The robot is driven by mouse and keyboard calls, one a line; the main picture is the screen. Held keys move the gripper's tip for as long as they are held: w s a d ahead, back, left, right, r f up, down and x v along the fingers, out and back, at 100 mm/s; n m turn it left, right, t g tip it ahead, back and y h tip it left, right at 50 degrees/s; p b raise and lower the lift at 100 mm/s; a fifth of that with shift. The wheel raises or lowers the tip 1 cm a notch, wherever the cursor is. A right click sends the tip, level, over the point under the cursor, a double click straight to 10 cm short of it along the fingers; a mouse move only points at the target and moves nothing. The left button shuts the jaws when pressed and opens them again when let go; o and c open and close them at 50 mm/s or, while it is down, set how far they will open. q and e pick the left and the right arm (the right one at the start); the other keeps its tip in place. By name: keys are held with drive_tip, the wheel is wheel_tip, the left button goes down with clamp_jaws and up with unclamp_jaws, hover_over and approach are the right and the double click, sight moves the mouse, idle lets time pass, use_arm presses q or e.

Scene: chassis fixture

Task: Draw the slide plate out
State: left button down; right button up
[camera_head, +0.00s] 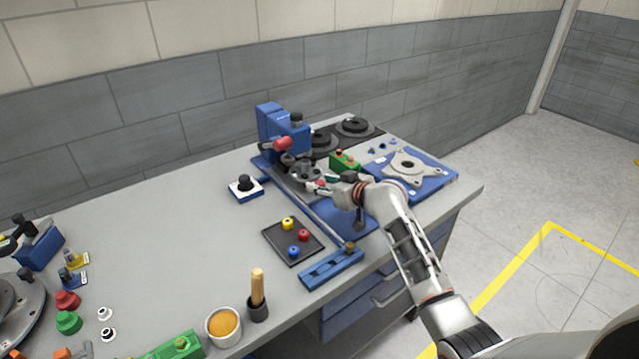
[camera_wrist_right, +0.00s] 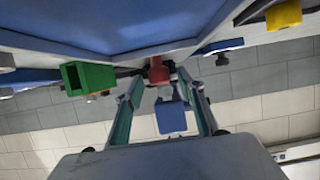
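The blue fixture (camera_head: 285,130) stands at the back of the bench, with a dark round part and a long rail in front of it. I cannot clearly tell the slide plate from the fixture's other parts. A small red knob (camera_head: 321,184) is at my right gripper's fingertips (camera_head: 328,186). In the wrist view, a red knob (camera_wrist_right: 158,72) appears between the tips of my right gripper (camera_wrist_right: 160,80), with gaps on both sides. The fingers are apart and hold nothing that I can see. A blue block (camera_wrist_right: 170,116) shows beyond them. My left gripper is not in view.
A green block (camera_head: 344,161) and a blue plate with a grey flange (camera_head: 407,166) stand to the right of the fixture. A dark tray (camera_head: 277,247) with colored pegs is at its front left. A black-knobbed block (camera_head: 245,188) is left. The middle left bench is clear.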

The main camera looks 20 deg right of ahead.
drive_tip(key=shift+w+a+f, duration=0.15)
drive_tip(key=shift+w+f, duration=0.05)
drive_tip(key=shift+w, duration=0.35)
drive_tip(key=shift+w+a+f, duration=0.1)
drive_tip(key=shift+w, duration=0.05)
clamp_jaws()
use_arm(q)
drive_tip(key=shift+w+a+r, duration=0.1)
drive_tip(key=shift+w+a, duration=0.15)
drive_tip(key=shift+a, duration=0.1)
